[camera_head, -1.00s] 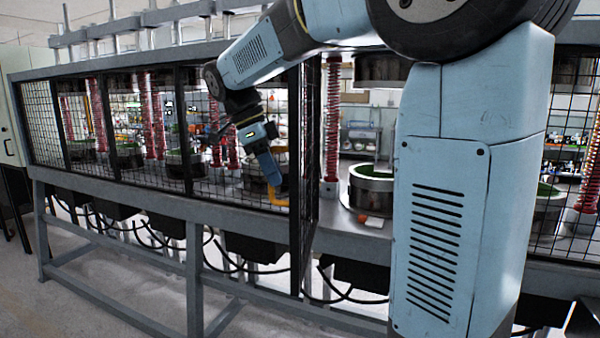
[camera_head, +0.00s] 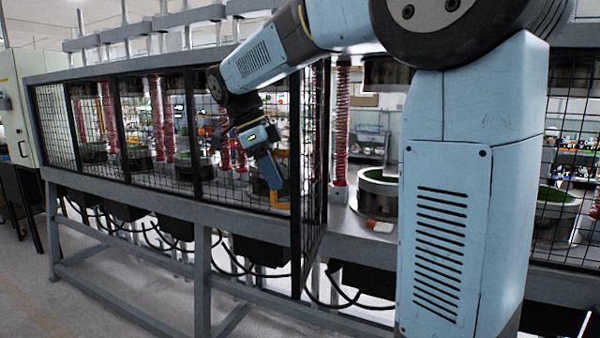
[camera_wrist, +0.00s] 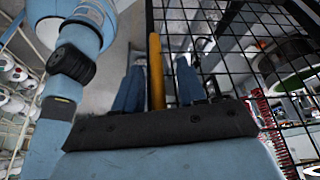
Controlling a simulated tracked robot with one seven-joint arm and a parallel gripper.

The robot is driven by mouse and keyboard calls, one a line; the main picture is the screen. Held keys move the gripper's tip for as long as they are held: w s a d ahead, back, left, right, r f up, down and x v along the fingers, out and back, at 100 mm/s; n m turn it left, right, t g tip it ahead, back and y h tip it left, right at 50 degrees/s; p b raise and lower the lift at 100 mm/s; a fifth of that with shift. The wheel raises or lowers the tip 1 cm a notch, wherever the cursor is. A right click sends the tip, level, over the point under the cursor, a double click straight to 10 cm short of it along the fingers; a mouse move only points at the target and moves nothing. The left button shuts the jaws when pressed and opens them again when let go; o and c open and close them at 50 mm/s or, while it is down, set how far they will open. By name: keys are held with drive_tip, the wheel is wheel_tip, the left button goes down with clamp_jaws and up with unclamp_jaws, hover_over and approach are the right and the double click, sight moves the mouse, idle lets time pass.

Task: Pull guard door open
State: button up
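The guard door (camera_head: 311,170) is a black-framed mesh panel. It stands swung out from the machine front, with the bay to its right uncovered. Its mesh also fills the right of the wrist view (camera_wrist: 235,60). A yellow bar handle (camera_wrist: 156,70) stands on its left face; its lower part shows in the head view (camera_head: 279,203). My gripper (camera_wrist: 160,75) is at this handle, with one blue finger on each side. The left finger is close to the bar; a gap shows at the right finger. The fingers look open around it. Contact on the left is unclear.
The machine's grey bench (camera_head: 250,225) runs across the view, with fixed mesh panels (camera_head: 145,130) to the left. In the uncovered bay are a round green-topped die (camera_head: 377,190) and a small orange ball (camera_head: 371,223). Hoses hang below the bench. My arm covers the right.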

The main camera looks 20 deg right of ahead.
drive_tip(key=shift+a, duration=0.1)
drive_tip(key=v, duration=1.3)
drive_tip(key=shift+r, duration=0.35)
drive_tip(key=shift+s, duration=0.1)
